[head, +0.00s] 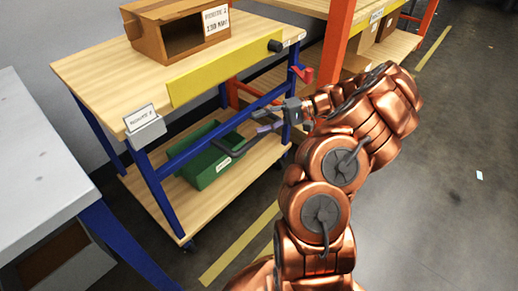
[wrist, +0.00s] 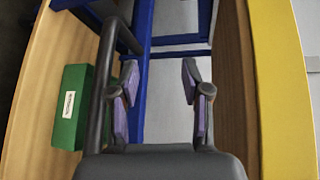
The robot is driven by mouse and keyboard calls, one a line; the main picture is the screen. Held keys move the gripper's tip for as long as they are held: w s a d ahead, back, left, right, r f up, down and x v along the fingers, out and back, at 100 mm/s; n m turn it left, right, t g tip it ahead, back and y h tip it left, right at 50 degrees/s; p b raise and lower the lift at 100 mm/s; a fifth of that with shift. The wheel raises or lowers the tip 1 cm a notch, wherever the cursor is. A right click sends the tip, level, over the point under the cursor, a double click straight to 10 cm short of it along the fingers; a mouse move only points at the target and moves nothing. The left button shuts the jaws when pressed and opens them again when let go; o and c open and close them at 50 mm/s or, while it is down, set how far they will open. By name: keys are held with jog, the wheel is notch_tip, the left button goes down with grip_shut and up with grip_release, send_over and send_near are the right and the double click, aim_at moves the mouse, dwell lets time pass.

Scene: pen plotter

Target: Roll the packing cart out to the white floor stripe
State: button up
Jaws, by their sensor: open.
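The packing cart has a wooden top (head: 105,75), a blue frame (head: 160,190), a yellow front strip (head: 215,72) and a lower wooden shelf (head: 160,205). A dark caster shows under its front corner (head: 188,245). A dark grey handle bar (head: 235,153) runs along its front; in the wrist view the bar (wrist: 102,80) passes left of the fingers. My gripper (head: 257,121) is open in front of the cart, close to the bar. In the wrist view its purple-padded fingers (wrist: 160,78) are apart with nothing clearly gripped; a blue frame post (wrist: 141,70) shows beyond them. I see no white floor stripe.
A cardboard box (head: 180,32) stands on the cart top and a green bin (head: 208,160) on its shelf. A grey table (head: 45,150) is close on the left; an orange-posted rack (head: 338,40) stands behind right. Yellow floor lines (head: 240,245) show.

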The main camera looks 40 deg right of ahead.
aim_at(263, 137)
jog(key=s+d+f+m+t+b, duration=0.2)
jog(key=d+f+t, duration=0.1)
jog(key=d+f, duration=0.4)
jog(key=shift+h, duration=0.3)
jog(key=shift+b+x, duration=1.05)
jog(key=shift+x, duration=2.9)
jog(key=shift+f, duration=0.15)
jog(key=shift+c, duration=0.2)
grip_shut()
